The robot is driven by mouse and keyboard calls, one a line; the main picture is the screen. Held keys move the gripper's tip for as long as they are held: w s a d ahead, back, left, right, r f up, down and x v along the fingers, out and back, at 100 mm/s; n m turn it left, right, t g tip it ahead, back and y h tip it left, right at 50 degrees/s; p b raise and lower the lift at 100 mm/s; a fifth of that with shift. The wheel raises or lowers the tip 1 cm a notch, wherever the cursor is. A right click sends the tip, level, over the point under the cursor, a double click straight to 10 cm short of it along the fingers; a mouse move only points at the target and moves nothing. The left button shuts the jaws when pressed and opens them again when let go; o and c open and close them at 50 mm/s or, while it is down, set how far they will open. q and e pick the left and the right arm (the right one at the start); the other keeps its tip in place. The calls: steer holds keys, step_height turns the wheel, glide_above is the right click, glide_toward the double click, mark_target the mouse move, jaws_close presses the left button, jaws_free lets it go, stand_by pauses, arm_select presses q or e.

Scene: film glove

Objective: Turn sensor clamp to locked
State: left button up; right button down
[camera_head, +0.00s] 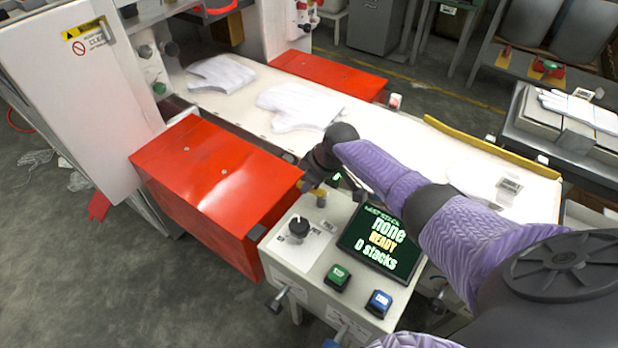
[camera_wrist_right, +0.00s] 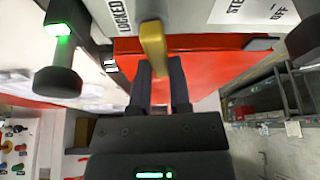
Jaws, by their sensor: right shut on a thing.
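The sensor clamp shows in the right wrist view as a yellow lever (camera_wrist_right: 153,45) beside a "LOCKED" label (camera_wrist_right: 120,14). My right gripper (camera_wrist_right: 160,72) has its two dark fingers closed around the lower end of this lever. In the head view my right gripper (camera_head: 310,184) reaches down at the back edge of the control box, and a small brass-coloured part of the clamp (camera_head: 320,200) shows beside it. The fingers partly hide the clamp there. My left gripper is not in view.
The control box (camera_head: 285,257) carries a black knob (camera_head: 299,227), a screen (camera_head: 380,242) reading "none READY 0 stacks", a green button (camera_head: 337,277) and a blue button (camera_head: 379,303). A red guard (camera_head: 215,180) stands left. White gloves (camera_head: 298,106) lie on the white conveyor (camera_head: 240,116) behind.

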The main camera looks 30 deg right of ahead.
mark_target(324, 192)
steer(key=shift+w+d+m+p, duration=0.1)
steer(key=shift+m+p, duration=0.2)
steer(key=shift+m, duration=0.3)
steer(key=shift+d+h, duration=0.1)
steer(key=shift+h, duration=0.2)
steer(key=c, duration=0.6)
jaws_free()
steer(key=shift+o, duration=0.2)
steer(key=p+v, duration=0.6)
steer(key=v, duration=0.3)
steer(key=shift+r, duration=0.15)
steer(key=shift+s+d+r, duration=0.1)
steer(key=shift+s+r, duration=0.1)
steer(key=shift+r, duration=0.05)
